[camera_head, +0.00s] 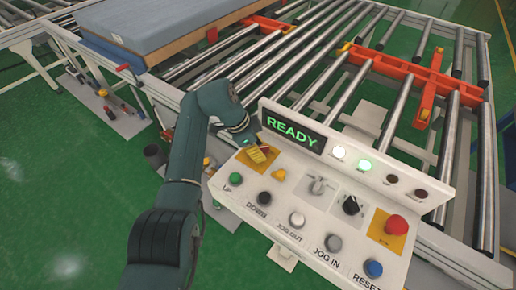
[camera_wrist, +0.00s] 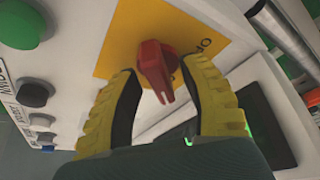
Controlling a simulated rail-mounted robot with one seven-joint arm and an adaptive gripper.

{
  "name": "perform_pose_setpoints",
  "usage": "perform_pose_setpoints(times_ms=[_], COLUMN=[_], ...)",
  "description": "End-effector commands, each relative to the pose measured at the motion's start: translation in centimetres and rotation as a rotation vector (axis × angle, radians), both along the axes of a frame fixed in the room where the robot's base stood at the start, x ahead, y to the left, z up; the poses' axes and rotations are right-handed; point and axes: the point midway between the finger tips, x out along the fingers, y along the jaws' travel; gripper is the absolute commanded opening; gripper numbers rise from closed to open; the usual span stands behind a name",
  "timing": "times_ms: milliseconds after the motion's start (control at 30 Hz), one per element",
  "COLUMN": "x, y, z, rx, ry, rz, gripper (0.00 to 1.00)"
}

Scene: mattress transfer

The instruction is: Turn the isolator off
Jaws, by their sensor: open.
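The isolator is a red rotary knob (camera_wrist: 155,62) on a yellow plate (camera_wrist: 125,38) in the wrist view. Its handle points down in that picture, towards my palm. Lettering, partly hidden, stands on the plate to the right of the knob. My gripper (camera_wrist: 158,70) is open, with one yellow padded finger on each side of the knob. A gap shows beside the handle on both sides; whether a finger touches the knob's base I cannot tell. In the head view my gripper (camera_head: 260,156) is at the panel's left end and mostly hides the isolator.
The white control panel (camera_head: 330,168) carries a green READY display (camera_head: 292,134) just beside my gripper. Push buttons, selector switches and a red emergency stop (camera_head: 397,225) are to the right. A roller conveyor (camera_head: 300,75) and a mattress (camera_head: 165,22) lie behind.

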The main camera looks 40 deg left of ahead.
Motion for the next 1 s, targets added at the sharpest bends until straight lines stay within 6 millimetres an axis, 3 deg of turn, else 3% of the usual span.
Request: perform_pose_setpoints(times_ms=[33, 233, 733, 1000], x=[-0.01, -0.02, -0.04, -0.08], y=[0.00, 0.01, -0.03, -0.09], z=[0.02, 0.02, 0.03, 0.39], rx=[0.000, 0.000, -0.002, -0.002], ry=[0.000, 0.000, 0.001, 0.003], rz=[0.000, 0.000, 0.016, 0.128], gripper=[0.39, 0.01, 0.00, 0.00])
